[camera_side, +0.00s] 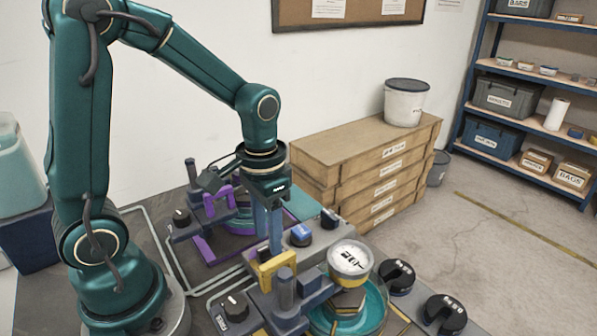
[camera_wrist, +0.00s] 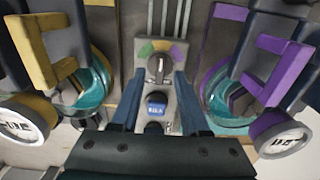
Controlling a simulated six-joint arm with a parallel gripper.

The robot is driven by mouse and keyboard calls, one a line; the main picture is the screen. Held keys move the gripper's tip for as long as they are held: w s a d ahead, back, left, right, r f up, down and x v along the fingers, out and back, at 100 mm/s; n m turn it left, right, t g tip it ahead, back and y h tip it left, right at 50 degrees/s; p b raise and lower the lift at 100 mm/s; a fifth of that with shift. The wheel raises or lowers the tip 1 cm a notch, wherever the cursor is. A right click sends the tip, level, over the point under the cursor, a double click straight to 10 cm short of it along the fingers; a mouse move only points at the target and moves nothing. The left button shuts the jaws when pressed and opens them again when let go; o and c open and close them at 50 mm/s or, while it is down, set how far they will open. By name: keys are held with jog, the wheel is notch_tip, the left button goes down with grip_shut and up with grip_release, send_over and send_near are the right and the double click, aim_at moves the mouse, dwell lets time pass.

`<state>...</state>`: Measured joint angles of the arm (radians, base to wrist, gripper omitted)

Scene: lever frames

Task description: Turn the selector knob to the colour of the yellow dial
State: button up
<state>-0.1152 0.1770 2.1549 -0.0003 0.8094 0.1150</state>
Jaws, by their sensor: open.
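The dark selector knob (camera_wrist: 158,69) stands on a grey panel (camera_wrist: 141,92) in the wrist view, with a light mark running roughly up the picture. Green, orange-yellow and purple patches fan around its upper side. In the side view the knob is mostly hidden by my fingers. The yellow dial (camera_wrist: 24,122) has a white face with dark marks; it also shows in the side view (camera_side: 349,259). My gripper (camera_wrist: 157,110) is open and empty, its blue fingers on either side of the panel. In the side view my gripper (camera_side: 268,248) points down over the panel.
A blue button (camera_side: 301,234) sits on the panel near the knob. A yellow frame (camera_wrist: 34,50) stands on one side and a purple frame (camera_wrist: 285,70) on the other. A purple dial (camera_wrist: 279,138) is at lower right.

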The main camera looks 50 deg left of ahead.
aim_at(268, 246)
jog(key=shift+r, duration=1.65)
jog(key=shift+r, duration=0.1)
jog(key=s+d+r+t, duration=0.2)
jog(key=s+r+t, duration=0.3)
jog(key=s, duration=0.1)
jog(key=shift+s+d+r+t, duration=0.2)
jog(key=shift+d+r+t, duration=0.1)
jog(key=shift+r, duration=0.1)
